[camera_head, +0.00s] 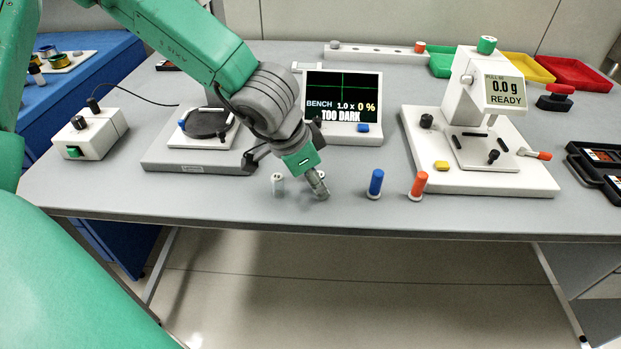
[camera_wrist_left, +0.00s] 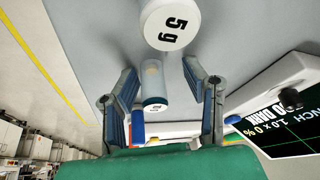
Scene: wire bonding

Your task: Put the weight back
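Small weights stand in a row near the table's front edge. They are a pale one (camera_head: 278,184), a blue one (camera_head: 376,183) and an orange one (camera_head: 418,186). My left gripper (camera_head: 316,185) points down between the pale and blue ones and partly hides another pale piece behind it. In the left wrist view, the left gripper's fingers (camera_wrist_left: 165,100) are apart. A pale cylinder with a dark band (camera_wrist_left: 153,88) shows between them, not visibly gripped. A white cap marked "5 g" (camera_wrist_left: 170,25) is beyond the fingertips. My right gripper is out of view.
A long white holder (camera_head: 375,52) with an orange piece stands at the back. A display reading "TOO DARK" (camera_head: 342,97) is behind the weights. A white tester reading 0.0 g (camera_head: 480,178) stands right. A control box (camera_head: 90,136) and round stage (camera_head: 207,122) are left.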

